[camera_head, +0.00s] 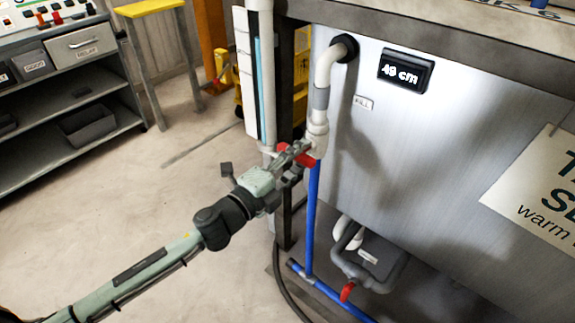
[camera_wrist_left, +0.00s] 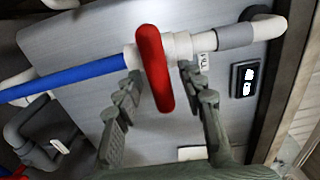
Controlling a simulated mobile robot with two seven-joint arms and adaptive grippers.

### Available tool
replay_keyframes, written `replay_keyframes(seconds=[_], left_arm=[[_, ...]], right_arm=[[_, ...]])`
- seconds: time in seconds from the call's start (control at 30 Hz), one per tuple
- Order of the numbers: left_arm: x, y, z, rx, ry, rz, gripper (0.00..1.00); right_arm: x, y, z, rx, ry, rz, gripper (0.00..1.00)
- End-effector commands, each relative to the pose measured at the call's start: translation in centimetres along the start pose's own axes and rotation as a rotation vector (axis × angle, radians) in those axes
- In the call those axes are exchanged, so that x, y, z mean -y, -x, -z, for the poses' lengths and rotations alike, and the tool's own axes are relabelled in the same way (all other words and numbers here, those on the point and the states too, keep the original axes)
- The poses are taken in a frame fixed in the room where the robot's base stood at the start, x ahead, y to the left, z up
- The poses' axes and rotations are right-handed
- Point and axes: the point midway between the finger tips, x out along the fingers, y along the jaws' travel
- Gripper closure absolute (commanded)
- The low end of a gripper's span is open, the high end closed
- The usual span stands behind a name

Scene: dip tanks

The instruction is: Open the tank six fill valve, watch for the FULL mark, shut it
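The red fill valve handle (camera_head: 305,156) is on the white pipe at the tank's left corner, above a blue pipe. A small FILL label (camera_head: 363,102) is on the tank beside it. My left gripper (camera_head: 292,153) is at the handle. In the left wrist view the red handle (camera_wrist_left: 154,68) stands between the two fingers of my left gripper (camera_wrist_left: 160,75), with gaps on both sides. A black display (camera_head: 405,71) on the tank reads about 49 cm. I cannot make out a FULL mark. My right gripper is not in view.
A white panel with a blue strip (camera_head: 258,75) stands left of the fill pipe. Shelves (camera_head: 60,130) and a yellow stool (camera_head: 150,8) are at left. Floor between is clear.

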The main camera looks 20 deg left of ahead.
Motion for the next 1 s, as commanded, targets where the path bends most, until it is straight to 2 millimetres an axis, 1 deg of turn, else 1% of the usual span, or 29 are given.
replay_keyframes(seconds=[0.17, 0.4, 0.5, 0.6, 0.7, 0.8, 1.0], left_arm=[[-0.2, 2.6, 0.1, 0.0, 0.003, -0.004, 0.6], [-0.2, 7.4, 0.1, 0.001, 0.006, -0.003, 0.6], [-0.1, 9.1, 0.1, 0.002, 0.002, -0.004, 0.6], [-0.1, 10.4, 0.0, 0.002, 0.002, -0.002, 0.6], [0.0, 11.2, 0.1, 0.001, 0.001, -0.001, 0.6], [0.0, 11.6, 0.1, -0.001, -0.001, 0.0, 0.6], [0.0, 11.7, 0.1, -0.001, -0.001, 0.0, 0.6]], right_arm=[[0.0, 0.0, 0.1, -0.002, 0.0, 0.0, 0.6], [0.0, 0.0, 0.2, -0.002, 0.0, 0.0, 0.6], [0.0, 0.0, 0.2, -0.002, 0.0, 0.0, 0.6], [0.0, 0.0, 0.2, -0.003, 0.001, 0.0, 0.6], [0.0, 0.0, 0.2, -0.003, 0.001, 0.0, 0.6], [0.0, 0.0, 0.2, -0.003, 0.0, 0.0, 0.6], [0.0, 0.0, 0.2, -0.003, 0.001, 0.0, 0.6]])
